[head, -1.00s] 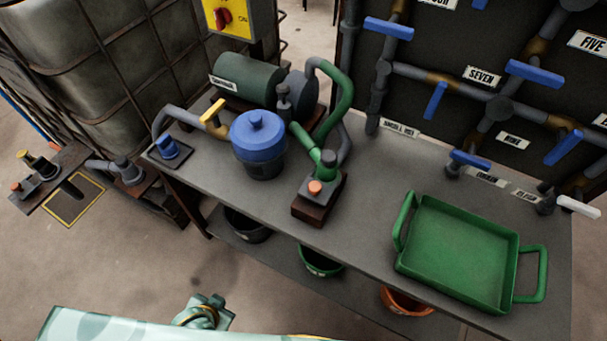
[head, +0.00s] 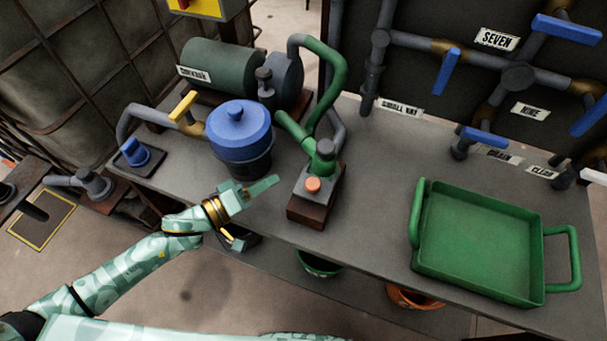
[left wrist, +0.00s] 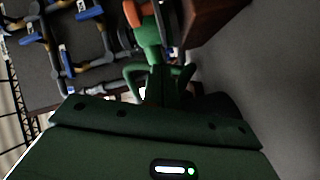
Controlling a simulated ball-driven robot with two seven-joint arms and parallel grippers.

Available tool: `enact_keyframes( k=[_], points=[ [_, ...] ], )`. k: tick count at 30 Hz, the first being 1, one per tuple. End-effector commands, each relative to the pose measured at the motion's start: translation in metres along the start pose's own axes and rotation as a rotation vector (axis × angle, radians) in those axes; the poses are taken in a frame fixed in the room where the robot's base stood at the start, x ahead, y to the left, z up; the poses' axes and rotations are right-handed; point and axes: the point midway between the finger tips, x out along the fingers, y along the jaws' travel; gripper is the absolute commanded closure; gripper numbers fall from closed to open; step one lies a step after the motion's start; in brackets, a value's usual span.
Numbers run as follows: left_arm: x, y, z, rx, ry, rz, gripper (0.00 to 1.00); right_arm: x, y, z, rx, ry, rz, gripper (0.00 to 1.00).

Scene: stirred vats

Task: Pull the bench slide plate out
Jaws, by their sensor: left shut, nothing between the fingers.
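I cannot tell for certain which part is the bench slide plate. A grey block with an orange round knob (head: 313,184) sits on a brown base (head: 309,213) at the front of the bench, at the foot of a green pipe (head: 336,85). My left gripper (head: 272,182) is shut and empty over the front of the bench, to the left of that block and apart from it in the picture. My right gripper is not in view.
A blue lidded pot (head: 240,135) stands behind my left gripper. A green tray (head: 480,245) with handles lies on the bench at the right. Pipes with blue levers (head: 445,72) rise behind. Bare bench top (head: 375,165) lies between block and tray.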

Motion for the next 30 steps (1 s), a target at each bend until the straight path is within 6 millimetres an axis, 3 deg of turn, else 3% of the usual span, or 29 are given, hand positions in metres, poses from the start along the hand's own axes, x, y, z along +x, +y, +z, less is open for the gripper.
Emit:
enact_keyframes(
  k=[4, 9, 22, 30],
  points=[
    [-0.008, 0.003, 0.000, -0.266, -0.177, 0.110, 1.00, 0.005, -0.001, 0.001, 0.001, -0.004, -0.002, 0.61],
    [-0.019, 0.005, -0.001, -0.442, -0.296, 0.140, 1.00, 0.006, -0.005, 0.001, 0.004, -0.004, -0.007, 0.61],
    [-0.019, 0.007, 0.001, -0.476, -0.317, 0.144, 1.00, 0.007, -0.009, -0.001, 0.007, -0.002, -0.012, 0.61],
    [0.016, 0.013, 0.011, -0.477, -0.316, 0.147, 1.00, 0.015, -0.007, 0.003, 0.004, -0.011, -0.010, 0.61]
  ],
)
